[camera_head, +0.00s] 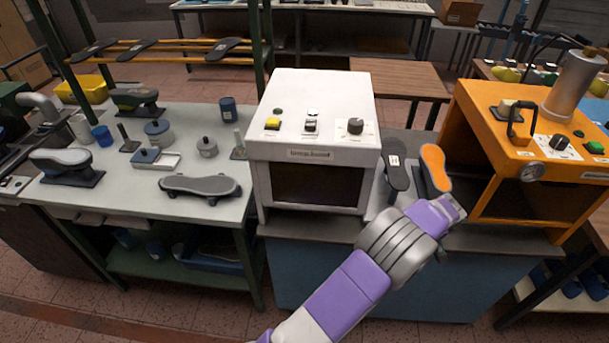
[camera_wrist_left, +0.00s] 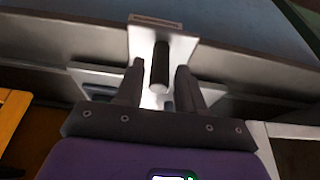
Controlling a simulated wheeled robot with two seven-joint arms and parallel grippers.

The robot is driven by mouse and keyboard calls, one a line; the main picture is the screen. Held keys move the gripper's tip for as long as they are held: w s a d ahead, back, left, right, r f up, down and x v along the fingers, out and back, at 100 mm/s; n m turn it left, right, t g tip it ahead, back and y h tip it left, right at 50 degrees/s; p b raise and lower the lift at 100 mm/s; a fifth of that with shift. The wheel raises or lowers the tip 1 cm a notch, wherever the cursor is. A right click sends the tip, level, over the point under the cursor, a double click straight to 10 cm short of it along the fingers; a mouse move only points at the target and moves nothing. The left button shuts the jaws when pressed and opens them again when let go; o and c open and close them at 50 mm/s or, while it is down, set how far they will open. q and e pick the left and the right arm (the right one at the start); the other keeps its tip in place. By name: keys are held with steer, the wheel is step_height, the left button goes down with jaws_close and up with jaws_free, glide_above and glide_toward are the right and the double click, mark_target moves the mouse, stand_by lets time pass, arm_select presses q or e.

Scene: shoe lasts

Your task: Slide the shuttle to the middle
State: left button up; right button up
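The shuttle shows in the left wrist view as a pale metal bracket (camera_wrist_left: 141,42) with a dark, rounded handle (camera_wrist_left: 160,68). My left gripper (camera_wrist_left: 159,75) is open, with one finger on each side of the handle and visible gaps between. In the head view my left gripper (camera_head: 452,208) is low between the white machine and the orange machine. It hides the shuttle's handle there. A dark sole (camera_head: 397,172) and an orange-topped sole (camera_head: 434,168) stand just behind it, between the machines. My right gripper is not in view.
The white machine (camera_head: 318,110) stands left of my gripper, and the orange machine (camera_head: 530,150) stands close on the right. Floor shows in front of the left table.

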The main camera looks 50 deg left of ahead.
arm_select(q)
steer(key=p+v, duration=0.3)
steer(key=v, duration=0.4)
steer(key=shift+r+p, duration=0.15)
steer(key=shift+p, duration=0.15)
steer(key=shift+s, duration=0.1)
steer(key=s+f+m+g+h, duration=0.1)
steer(key=s+f+h, duration=0.1)
steer(key=s+f, duration=0.6)
steer(key=s+f+m+g+h, duration=0.15)
steer(key=s+f, duration=0.35)
steer(key=f, duration=0.5)
steer(key=s+d+f+m+h, duration=0.1)
steer(key=s+d+f, duration=0.1)
steer(key=s, duration=0.7)
steer(key=s+d+f+m+h, duration=0.1)
steer(key=s+d+f+h, duration=0.1)
steer(key=s, duration=0.7)
steer(key=shift+s+d+f+m, duration=0.35)
steer(key=shift+d+f, duration=0.1)
steer(key=shift+d, duration=0.2)
